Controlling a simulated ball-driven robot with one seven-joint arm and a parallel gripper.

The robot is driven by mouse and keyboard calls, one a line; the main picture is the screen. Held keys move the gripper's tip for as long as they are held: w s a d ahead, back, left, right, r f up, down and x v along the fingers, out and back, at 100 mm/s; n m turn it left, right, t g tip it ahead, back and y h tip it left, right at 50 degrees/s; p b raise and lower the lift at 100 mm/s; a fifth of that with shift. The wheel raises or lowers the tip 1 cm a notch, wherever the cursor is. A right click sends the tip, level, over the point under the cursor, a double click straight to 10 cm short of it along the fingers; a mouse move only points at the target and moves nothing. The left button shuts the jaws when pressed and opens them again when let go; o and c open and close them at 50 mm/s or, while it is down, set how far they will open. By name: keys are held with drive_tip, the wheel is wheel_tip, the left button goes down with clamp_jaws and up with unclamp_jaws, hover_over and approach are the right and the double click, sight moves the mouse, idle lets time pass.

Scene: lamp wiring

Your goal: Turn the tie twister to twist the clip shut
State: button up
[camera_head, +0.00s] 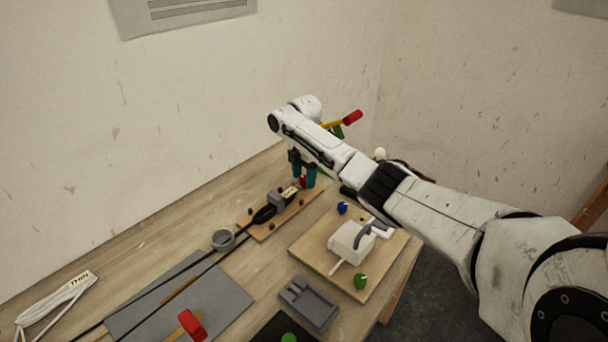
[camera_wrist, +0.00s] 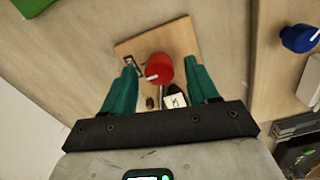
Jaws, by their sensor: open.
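A red knob with a white pointer line (camera_wrist: 159,68), which looks like the tie twister, stands on a small wooden board (camera_wrist: 184,36) in the wrist view. My gripper (camera_wrist: 160,82) is open, with one teal finger on each side of the red knob and visible space between. In the head view my gripper (camera_head: 305,178) points down over the far end of the wooden board (camera_head: 262,232), and a bit of the red knob (camera_head: 303,182) shows between the fingers. A black cable runs along this board through a grey block (camera_head: 277,199). The clip itself is not clearly visible.
To the right is a board with a white box (camera_head: 350,242), a blue knob (camera_head: 342,208) and a green knob (camera_head: 360,282). A grey cup (camera_head: 223,240), a grey tray (camera_head: 308,303) and a red-handled part (camera_head: 191,324) lie nearer. The wall stands close behind.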

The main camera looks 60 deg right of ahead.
drive_tip(key=c, duration=1)
drive_tip(key=shift+c, duration=0.2)
